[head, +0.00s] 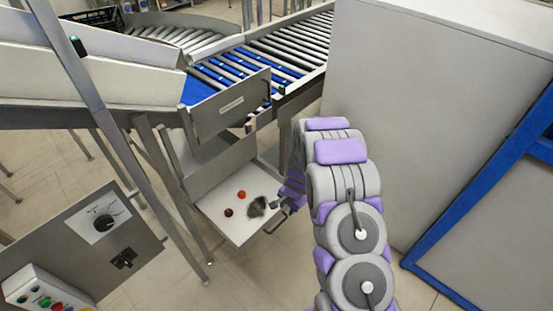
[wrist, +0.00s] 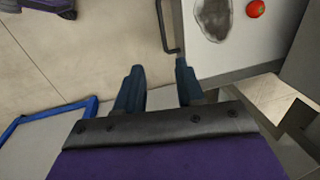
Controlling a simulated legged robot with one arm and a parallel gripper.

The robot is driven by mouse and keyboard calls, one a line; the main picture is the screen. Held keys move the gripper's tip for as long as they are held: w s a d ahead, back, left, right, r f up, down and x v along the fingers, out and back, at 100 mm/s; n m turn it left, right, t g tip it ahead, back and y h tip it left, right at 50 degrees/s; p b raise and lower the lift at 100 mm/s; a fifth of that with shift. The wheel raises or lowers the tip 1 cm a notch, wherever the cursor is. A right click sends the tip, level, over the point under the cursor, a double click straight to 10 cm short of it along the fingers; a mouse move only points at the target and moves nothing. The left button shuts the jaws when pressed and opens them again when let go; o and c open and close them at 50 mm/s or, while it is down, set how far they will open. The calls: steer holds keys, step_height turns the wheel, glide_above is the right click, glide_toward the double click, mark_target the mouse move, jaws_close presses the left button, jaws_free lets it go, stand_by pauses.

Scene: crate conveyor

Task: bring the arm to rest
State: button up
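My arm reaches down and forward in the head view. My gripper (head: 284,203) is beside the right edge of an open drawer (head: 240,238), partly hidden by my arm. In the wrist view my gripper (wrist: 159,66) has its two dark fingers apart with nothing between them. The drawer's dark bar handle (wrist: 166,28) shows just past the fingertips; I cannot tell whether the right finger touches it.
In the drawer lie a red round thing (head: 242,194), a dark red one (head: 228,212) and a grey lump (head: 257,206). A roller conveyor (head: 285,50) stands behind. A large grey cabinet (head: 430,90) stands right; a control panel (head: 85,245) is front left.

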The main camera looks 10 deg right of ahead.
steer(key=shift+r, duration=0.1)
steer(key=s+a+r+n+g, duration=0.1)
steer(key=s+a+r+n, duration=0.1)
steer(key=s+r, duration=0.45)
steer(key=s+a+r+n, duration=0.1)
steer(key=s+r+n, duration=0.15)
steer(key=r, duration=0.75)
steer(key=s+a+r+n+g, duration=0.1)
steer(key=s+a+r+n, duration=0.1)
steer(key=s+r, duration=0.45)
steer(key=s+d+r+n, duration=0.1)
steer(key=s+r, duration=0.3)
steer(key=s, duration=0.4)
steer(key=s+r+n+g+h, duration=0.1)
steer(key=s+r+n, duration=0.1)
steer(key=s+r, duration=0.3)
steer(key=s+d+r+n, duration=0.1)
steer(key=s+r, duration=0.3)
steer(key=s, duration=0.7)
steer(key=shift+d+r+g, duration=0.15)
steer(key=shift+d+g, duration=0.15)
steer(key=shift+d, duration=0.05)
